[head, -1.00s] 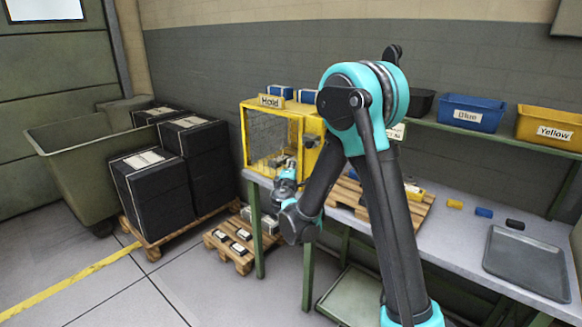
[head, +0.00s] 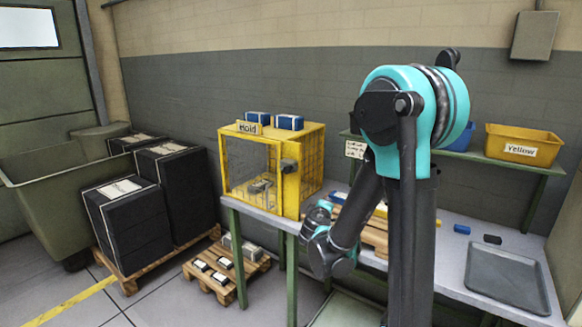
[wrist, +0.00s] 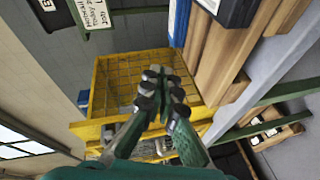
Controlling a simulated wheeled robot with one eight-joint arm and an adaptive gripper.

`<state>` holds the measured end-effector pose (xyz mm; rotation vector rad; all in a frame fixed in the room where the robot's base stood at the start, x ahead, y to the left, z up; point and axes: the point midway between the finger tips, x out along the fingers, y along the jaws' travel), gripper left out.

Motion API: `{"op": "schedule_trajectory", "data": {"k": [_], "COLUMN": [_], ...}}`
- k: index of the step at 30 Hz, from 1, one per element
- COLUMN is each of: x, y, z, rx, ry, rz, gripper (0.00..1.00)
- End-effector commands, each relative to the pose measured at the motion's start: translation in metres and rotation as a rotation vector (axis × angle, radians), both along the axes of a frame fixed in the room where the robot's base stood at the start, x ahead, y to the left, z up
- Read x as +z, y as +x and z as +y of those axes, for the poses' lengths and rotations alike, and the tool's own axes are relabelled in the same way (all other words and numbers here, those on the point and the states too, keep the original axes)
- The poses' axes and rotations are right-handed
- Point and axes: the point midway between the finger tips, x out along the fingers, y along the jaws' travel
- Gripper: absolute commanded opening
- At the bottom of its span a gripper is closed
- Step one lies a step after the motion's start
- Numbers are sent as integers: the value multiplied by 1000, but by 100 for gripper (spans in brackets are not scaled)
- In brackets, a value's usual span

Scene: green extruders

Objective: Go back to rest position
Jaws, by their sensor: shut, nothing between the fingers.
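My gripper (wrist: 163,84) is shut and empty in the wrist view, with its fingertips close together. In the head view my wrist (head: 328,250) hangs low in front of the workbench (head: 390,262), right of the yellow mesh cage (head: 290,185) marked "Hold"; the fingers are hard to make out there. The cage stands on the bench's left end. It also shows beyond the fingers in the wrist view (wrist: 110,75). A grey object (head: 260,186) sits inside the cage. My arm is bent, with its elbow high at the right.
Two blue boxes (head: 288,122) lie on the cage. A yellow bin (head: 523,143) stands on the shelf and a grey tray (head: 507,278) lies on the bench. A wooden pallet (head: 376,235) is partly behind my arm.

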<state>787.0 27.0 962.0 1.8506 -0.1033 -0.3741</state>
Motion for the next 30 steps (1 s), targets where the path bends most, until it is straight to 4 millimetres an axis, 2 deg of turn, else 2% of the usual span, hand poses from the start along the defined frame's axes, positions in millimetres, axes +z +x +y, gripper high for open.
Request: {"op": "schedule_trajectory", "data": {"k": [1,3,6,9,11,15,18,21,25,30], "x": [-5,-16,-36,-58,-72,-101,-116,-126,-132,-133], "y": [-16,-39,-77,-120,-147,-210,-247,-275,-294,-299], "z": [-25,-52,-82,-101,-107,-106,-95,-83,-71,-67], "rx": [-63,-145,-256,-360,-418,-531,-588,-622,-642,-646], "ry": [70,175,327,479,572,785,919,1020,1097,1119], "rz": [39,100,189,282,340,475,561,628,678,695], "gripper": [0,0,0,0,0,0,0,0,0,0]}}
